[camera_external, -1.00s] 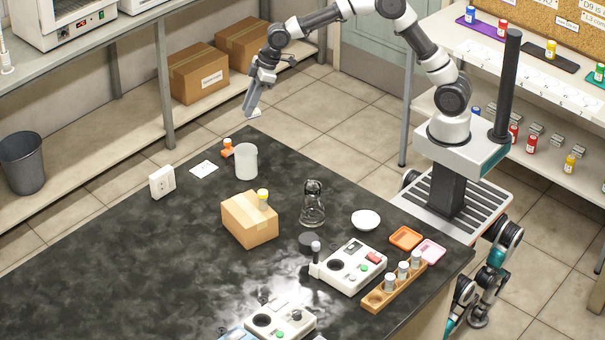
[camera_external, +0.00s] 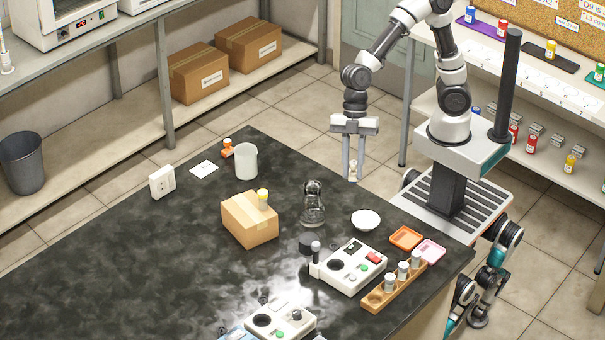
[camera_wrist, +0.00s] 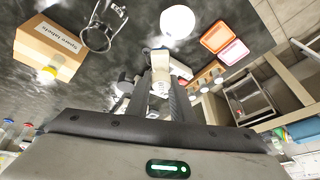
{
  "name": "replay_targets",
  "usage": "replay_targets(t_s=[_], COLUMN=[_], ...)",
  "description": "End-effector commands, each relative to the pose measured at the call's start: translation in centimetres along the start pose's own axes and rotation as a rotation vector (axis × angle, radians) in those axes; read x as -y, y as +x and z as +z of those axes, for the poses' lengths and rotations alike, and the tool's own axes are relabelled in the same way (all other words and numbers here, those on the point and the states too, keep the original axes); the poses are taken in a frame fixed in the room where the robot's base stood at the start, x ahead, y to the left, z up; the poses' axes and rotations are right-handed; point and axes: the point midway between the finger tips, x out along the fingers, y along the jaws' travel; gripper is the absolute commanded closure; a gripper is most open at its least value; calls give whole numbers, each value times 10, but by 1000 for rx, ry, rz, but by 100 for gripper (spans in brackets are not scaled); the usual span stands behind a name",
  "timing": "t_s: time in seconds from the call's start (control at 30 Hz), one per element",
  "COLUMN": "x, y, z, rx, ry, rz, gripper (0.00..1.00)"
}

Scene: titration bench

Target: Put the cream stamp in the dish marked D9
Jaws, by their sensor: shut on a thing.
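My gripper (camera_external: 353,166) points down past the far edge of the bench, behind the white bowl in the external view. It is shut on a small cream thing, apparently the cream stamp (camera_external: 353,173). In the wrist view the stamp (camera_wrist: 160,88) shows between the fingers. An orange square dish (camera_external: 405,238) and a pink square dish (camera_external: 430,252) lie side by side near the bench's right corner. A white round bowl (camera_external: 366,220) stands left of them. No D9 mark is readable on any of these.
A white instrument (camera_external: 350,268) and a wooden vial rack (camera_external: 385,295) are near the dishes. A notice (camera_external: 572,8) begins "D9 is"; the rest is cut off.

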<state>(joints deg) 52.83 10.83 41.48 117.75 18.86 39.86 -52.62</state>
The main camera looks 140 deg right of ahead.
Motion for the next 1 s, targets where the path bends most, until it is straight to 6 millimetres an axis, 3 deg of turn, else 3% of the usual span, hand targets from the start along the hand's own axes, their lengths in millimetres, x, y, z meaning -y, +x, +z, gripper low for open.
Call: replay_targets(t_s=[0.1, 0.23, 0.8, 1.0], x=[28, 51, 40, 37], y=[6, 11, 98, 114], z=[2, 4, 43, 50], rx=[5, 9, 7, 5], ry=[-58, -108, -96, -96], rz=[-30, -57, -65, -62], gripper=[100, 100, 100, 100])
